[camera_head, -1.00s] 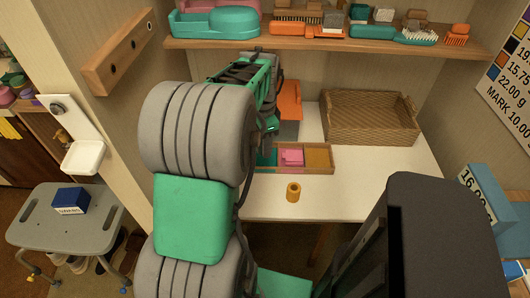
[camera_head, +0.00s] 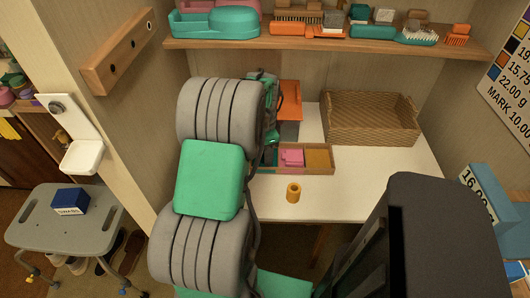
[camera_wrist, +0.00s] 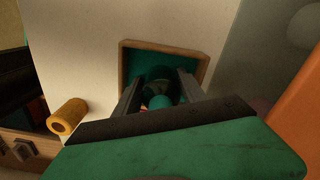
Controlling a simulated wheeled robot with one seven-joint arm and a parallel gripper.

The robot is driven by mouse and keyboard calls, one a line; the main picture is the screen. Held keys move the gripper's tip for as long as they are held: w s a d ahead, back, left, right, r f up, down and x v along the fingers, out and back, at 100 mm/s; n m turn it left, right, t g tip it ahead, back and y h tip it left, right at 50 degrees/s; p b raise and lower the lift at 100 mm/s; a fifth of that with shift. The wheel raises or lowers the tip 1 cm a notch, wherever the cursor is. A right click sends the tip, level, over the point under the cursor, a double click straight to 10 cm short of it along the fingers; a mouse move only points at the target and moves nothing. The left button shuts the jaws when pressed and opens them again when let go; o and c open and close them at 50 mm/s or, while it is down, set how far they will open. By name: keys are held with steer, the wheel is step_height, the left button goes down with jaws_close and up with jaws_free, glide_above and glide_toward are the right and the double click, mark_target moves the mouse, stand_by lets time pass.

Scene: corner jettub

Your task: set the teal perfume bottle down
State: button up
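The teal perfume bottle (camera_wrist: 159,101) shows in the wrist view between the two fingers of my gripper (camera_wrist: 160,92), which appear closed on its sides. It is above or inside a teal-floored compartment of the wooden tray (camera_wrist: 206,70); shadow hides whether its base touches the floor. In the head view the tray (camera_head: 318,173) lies on the white table (camera_head: 365,185). My arm covers most of its left, teal part, and hides the bottle and my fingertips there.
A pink block (camera_head: 292,157) sits in the tray. A wicker basket (camera_head: 370,120) stands behind right. A shelf (camera_head: 330,48) overhangs. The table's right front is clear.

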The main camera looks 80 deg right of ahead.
steer(key=o, duration=0.3)
step_height(320, 180, up, 12)
steer(key=shift+r+p, duration=0.25)
steer(key=shift+p, duration=0.1)
